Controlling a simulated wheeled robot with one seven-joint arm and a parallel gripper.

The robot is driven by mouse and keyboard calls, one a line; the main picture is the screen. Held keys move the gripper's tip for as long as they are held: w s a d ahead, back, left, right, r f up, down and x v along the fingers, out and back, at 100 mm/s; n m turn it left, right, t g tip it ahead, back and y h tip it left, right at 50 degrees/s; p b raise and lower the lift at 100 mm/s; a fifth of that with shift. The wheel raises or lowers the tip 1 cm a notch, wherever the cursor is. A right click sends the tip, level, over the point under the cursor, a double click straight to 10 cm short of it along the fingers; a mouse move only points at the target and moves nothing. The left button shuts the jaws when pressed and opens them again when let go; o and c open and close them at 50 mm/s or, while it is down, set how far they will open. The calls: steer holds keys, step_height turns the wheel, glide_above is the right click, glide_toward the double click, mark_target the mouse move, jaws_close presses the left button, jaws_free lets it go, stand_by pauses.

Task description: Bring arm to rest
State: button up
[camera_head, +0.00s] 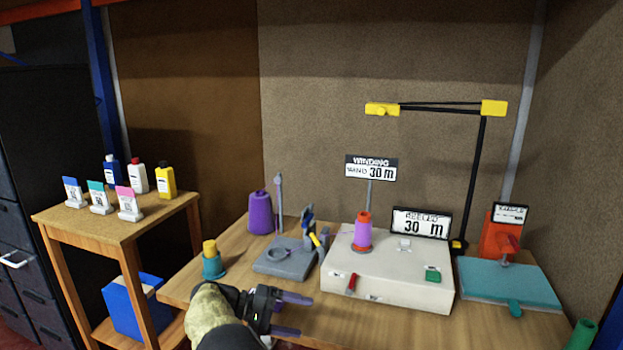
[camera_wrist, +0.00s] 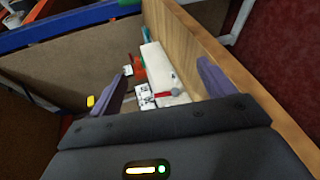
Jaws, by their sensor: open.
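My gripper (camera_head: 291,314) is in front of the wooden table's front edge in the head view, its two purple-grey fingers spread apart and pointing right. Nothing is between them. My forearm comes up from the bottom of the picture behind it. In the wrist view my gripper (camera_wrist: 168,88) also shows open and empty, with the table top (camera_wrist: 172,18) and the winding machine (camera_wrist: 166,85) beyond the fingers. In the head view the white winding machine (camera_head: 390,270) stands on the table (camera_head: 230,290), to the right of my gripper. A purple-and-orange spool (camera_head: 362,231) stands on it.
A teal-and-yellow spool (camera_head: 212,262) stands near my gripper. A purple cone (camera_head: 260,213) and a grey stand (camera_head: 287,260) are behind. A teal board (camera_head: 510,284) and an orange device (camera_head: 500,236) are at right. A small side table (camera_head: 125,228) holds bottles at left.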

steer(key=s+d+f+n+g+y, duration=0.1)
steer(key=s+d+y, duration=0.1)
steer(key=d+y, duration=0.35)
steer(key=s+d+f+g+y, duration=0.1)
steer(key=s+d+y, duration=0.1)
steer(key=d, duration=0.6)
steer(key=s+d+m+t+y, duration=0.1)
steer(key=s+d+t+y, duration=0.2)
steer(key=s, duration=0.6)
steer(key=s+d+m+t+y, duration=0.1)
steer(key=s+d+y, duration=0.25)
steer(key=s, duration=0.65)
steer(key=w+p+v, duration=0.2)
steer(key=p+v, duration=0.8)
steer(key=w+d+r+p+v, duration=0.1)
steer(key=w+p+v, duration=0.1)
steer(key=p+v, duration=0.9)
steer(key=shift+w+r+y, duration=0.2)
steer(key=shift+w+y, duration=0.2)
steer(key=shift+a, duration=0.1)
